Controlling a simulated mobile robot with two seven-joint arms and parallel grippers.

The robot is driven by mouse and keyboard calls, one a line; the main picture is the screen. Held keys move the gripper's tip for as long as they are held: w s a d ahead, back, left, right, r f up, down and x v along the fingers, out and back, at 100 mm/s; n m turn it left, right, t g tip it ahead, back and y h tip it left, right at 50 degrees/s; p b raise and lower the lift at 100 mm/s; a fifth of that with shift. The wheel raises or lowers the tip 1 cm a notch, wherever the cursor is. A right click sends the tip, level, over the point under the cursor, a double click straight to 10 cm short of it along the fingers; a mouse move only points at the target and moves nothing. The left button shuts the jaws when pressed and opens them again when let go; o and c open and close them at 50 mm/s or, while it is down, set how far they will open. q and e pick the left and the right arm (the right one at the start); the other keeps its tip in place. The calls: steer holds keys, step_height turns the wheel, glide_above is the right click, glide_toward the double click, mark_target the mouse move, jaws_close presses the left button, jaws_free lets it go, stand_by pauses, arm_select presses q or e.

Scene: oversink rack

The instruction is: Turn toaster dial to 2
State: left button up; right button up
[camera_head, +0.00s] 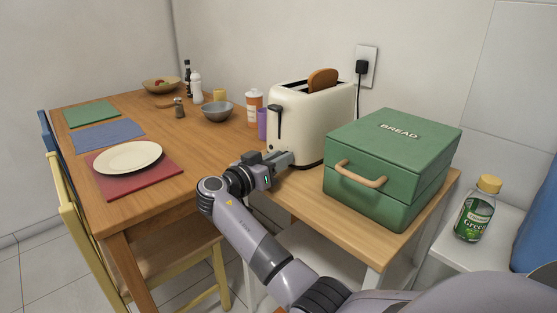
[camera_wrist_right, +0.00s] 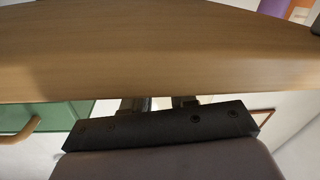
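The cream toaster (camera_head: 318,118) stands on the wooden counter with a slice of toast (camera_head: 322,80) in its top and a dark lever (camera_head: 277,122) on its narrow front end. Its dial is not visible; the lower front is partly covered by my right gripper. My right gripper (camera_head: 287,158) is low at the toaster's front end; contact cannot be told. In the right wrist view, my right gripper's two fingers (camera_wrist_right: 160,103) show a gap between them, and the wooden edge hides their tips. My left gripper is not in view.
A green bread box (camera_head: 385,170) with a wooden handle stands right of the toaster. A purple cup (camera_head: 262,124) and a white-and-orange bottle (camera_head: 254,106) stand behind-left. The wooden table (camera_head: 200,150) has a plate (camera_head: 128,157) and bowls. A wall plug (camera_head: 362,67) is behind.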

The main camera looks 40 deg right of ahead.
steer(key=o, duration=0.3)
steer(key=s+a, duration=0.1)
steer(key=a, duration=0.6)
